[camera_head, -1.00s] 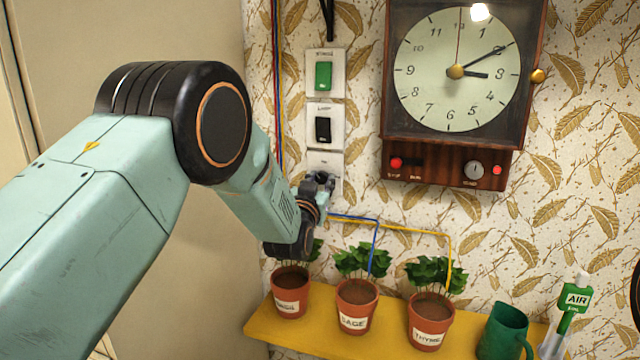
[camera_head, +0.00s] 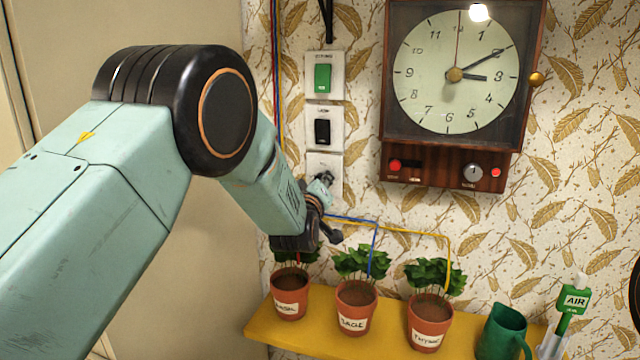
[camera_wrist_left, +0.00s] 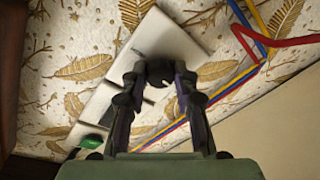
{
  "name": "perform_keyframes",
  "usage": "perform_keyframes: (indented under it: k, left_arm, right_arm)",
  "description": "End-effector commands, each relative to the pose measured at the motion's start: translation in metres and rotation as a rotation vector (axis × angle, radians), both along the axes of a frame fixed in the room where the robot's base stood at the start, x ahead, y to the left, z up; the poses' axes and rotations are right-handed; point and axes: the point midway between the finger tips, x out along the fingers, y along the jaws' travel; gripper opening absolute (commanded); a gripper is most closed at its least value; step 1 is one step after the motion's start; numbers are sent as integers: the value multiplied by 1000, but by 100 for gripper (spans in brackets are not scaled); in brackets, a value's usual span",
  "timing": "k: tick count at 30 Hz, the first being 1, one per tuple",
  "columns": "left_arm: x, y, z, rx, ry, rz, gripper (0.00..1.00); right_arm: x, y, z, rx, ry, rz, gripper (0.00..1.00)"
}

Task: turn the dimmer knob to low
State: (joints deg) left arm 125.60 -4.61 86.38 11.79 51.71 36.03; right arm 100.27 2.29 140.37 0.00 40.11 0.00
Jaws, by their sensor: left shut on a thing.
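The dimmer knob (camera_wrist_left: 161,72) is dark and round and sits on the lowest white wall plate (camera_head: 322,161), below two switch plates. That plate also shows in the left wrist view (camera_wrist_left: 180,37). My left gripper (camera_wrist_left: 160,75) has its two dark fingers on either side of the knob, shut on it. In the head view my left gripper (camera_head: 325,182) reaches the plate from below left and hides most of the knob. The knob's setting and any marks beside it are too small or covered to read. My right gripper is not in view.
Above are a green rocker switch (camera_head: 323,78) and a black rocker switch (camera_head: 322,130). A wall clock (camera_head: 455,70) hangs to the right. Potted herbs, such as the sage pot (camera_head: 357,308), stand on a yellow shelf (camera_head: 390,340) below. Blue and yellow wires (camera_head: 410,231) run along the wall.

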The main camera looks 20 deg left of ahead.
Motion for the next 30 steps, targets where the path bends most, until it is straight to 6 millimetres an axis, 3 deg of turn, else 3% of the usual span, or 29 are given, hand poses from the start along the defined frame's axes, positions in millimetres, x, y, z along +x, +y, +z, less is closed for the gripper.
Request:
perform_keyframes:
  k: [1, 22, 23, 30]
  left_arm:
    - [-2, -1, -8, -18, 18, -1, 0]
    - [-2, -1, -8, -85, 23, -2, 0]
    - [-2, -1, -8, -85, 23, -2, 30]
    - [-1, -1, -5, -85, 15, -1, 50]
  right_arm:
    - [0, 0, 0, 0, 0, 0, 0]
    - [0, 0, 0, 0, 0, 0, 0]
    - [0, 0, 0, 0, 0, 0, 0]
    - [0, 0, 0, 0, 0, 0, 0]
